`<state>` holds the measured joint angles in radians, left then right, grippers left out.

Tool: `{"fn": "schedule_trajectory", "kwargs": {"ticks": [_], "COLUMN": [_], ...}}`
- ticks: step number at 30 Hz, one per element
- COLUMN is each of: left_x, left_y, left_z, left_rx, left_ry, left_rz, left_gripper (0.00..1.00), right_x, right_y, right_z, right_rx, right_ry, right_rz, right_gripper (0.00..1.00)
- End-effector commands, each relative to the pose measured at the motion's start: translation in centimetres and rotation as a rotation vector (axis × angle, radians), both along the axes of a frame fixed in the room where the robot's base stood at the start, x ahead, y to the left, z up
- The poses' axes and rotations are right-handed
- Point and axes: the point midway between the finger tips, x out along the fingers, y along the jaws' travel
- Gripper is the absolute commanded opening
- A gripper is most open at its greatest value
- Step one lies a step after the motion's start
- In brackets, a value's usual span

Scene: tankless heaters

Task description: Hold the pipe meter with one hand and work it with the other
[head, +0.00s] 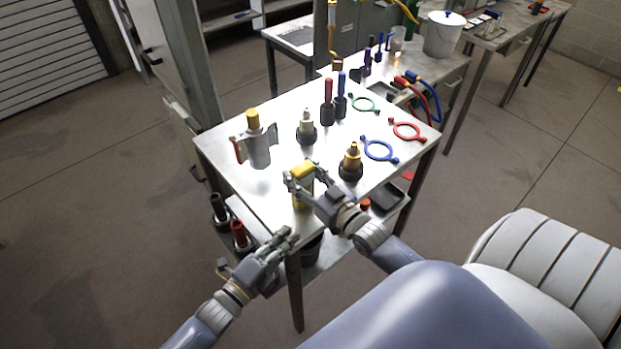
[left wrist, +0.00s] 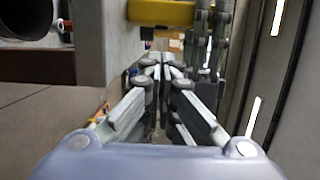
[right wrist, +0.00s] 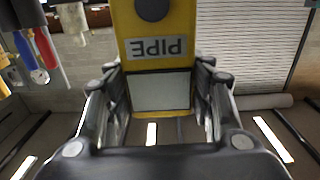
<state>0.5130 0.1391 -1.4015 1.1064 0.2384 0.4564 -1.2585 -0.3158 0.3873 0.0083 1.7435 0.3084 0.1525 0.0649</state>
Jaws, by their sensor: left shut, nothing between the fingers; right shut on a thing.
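The pipe meter (head: 303,194) is yellow and upright near the front edge of the metal table. In the right wrist view the meter (right wrist: 155,52) shows a label reading PIPE, a pale blank panel below it and a dark round spot above. My right gripper (head: 306,182) is shut on the meter, one finger on each side. My left gripper (head: 291,240) is shut and empty, below and left of the meter, by the table's front corner. In the left wrist view its fingertips (left wrist: 156,66) meet, and the yellow meter (left wrist: 160,12) shows beyond them.
On the table (head: 225,150) stand a grey canister with a yellow top (head: 256,140), a white-topped fitting (head: 306,128) and a brass fitting (head: 351,162). Blue (head: 380,149), red (head: 407,130) and green (head: 363,103) rings lie at the right. A lower shelf holds dark items.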

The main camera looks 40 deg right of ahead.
Motion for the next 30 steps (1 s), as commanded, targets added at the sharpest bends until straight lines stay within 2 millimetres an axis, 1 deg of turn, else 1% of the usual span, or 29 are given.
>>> {"fn": "schedule_trajectory", "kwargs": {"ticks": [5, 8, 11, 21, 25, 30], "left_x": [0.0, 0.2, 0.5, 2.1, 2.5, 2.9], "left_y": [-0.1, -0.6, -1.7, -6.6, -7.9, -9.0], "left_z": [0.0, 0.0, 0.0, 0.0, 0.0, 0.0], "left_rx": [-0.001, -0.002, -0.002, -0.001, 0.000, -0.001], "left_ry": [0.002, 0.003, 0.003, 0.004, 0.004, 0.003], "left_rz": [0.001, 0.001, 0.000, 0.000, 0.001, 0.001], "left_gripper": [0.00, 0.00, 0.00, 0.00, 0.00, 0.00], "right_x": [0.0, 0.0, 0.0, 0.0, 0.0, 0.0], "right_y": [0.0, 0.0, 0.0, 0.0, 0.0, 0.0], "right_z": [0.0, 0.0, 0.0, 0.0, 0.0, 0.0], "right_rx": [0.000, 0.000, 0.000, 0.000, 0.000, 0.000], "right_ry": [0.001, 0.001, 0.001, 0.000, 0.001, 0.001], "right_rz": [0.000, 0.000, 0.000, 0.000, 0.000, 0.000], "right_gripper": [0.19, 0.19, 0.19, 0.19, 0.19, 0.19]}}
